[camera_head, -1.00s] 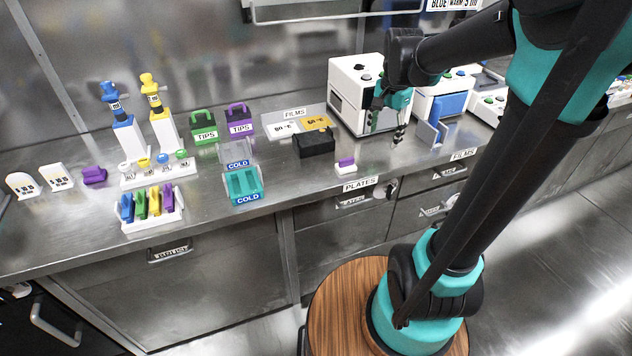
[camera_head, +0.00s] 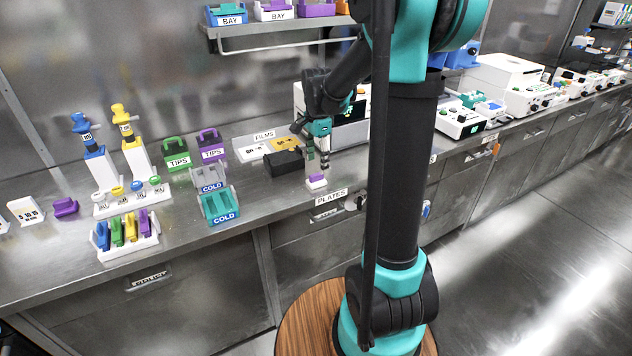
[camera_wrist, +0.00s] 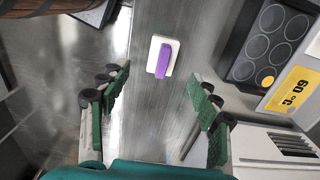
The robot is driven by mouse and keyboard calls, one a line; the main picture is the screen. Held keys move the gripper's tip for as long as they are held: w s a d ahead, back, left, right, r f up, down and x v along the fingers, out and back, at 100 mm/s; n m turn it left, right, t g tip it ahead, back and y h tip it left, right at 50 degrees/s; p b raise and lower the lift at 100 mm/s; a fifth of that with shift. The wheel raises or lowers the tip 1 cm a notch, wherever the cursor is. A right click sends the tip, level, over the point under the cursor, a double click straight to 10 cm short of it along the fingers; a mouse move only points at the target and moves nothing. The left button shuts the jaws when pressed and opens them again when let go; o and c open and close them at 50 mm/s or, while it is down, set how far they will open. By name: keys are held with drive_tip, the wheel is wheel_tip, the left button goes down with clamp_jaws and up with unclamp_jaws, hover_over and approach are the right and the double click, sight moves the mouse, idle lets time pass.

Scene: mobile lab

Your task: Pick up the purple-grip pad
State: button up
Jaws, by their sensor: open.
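The purple-grip pad (camera_head: 316,181) is a small white block with a purple bar on top, lying on the steel bench near its front edge. It also shows in the wrist view (camera_wrist: 163,57), flat on the bench and beyond the fingertips, roughly between their lines. My gripper (camera_head: 318,152) is above and just behind the pad in the head view, pointing down. In the wrist view my gripper (camera_wrist: 160,88) has its two green-padded fingers spread wide with nothing between them. The fingers look apart from the pad.
A black block (camera_head: 284,163) with round wells stands left of my gripper. A teal cold rack (camera_head: 219,206) stands farther left. A white machine (camera_head: 345,130) is behind my gripper. The bench's front edge is close to the pad.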

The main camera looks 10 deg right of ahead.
sight(317, 174)
drive_tip(key=shift+w+f, duration=0.2)
drive_tip(key=shift+f, duration=3.05)
drive_tip(key=shift+c, duration=0.3)
drive_tip(key=c, duration=1.1)
drive_tip(key=shift+r, duration=0.1)
wheel_tip(317, 174, up, 20)
drive_tip(key=shift+f, duration=0.1)
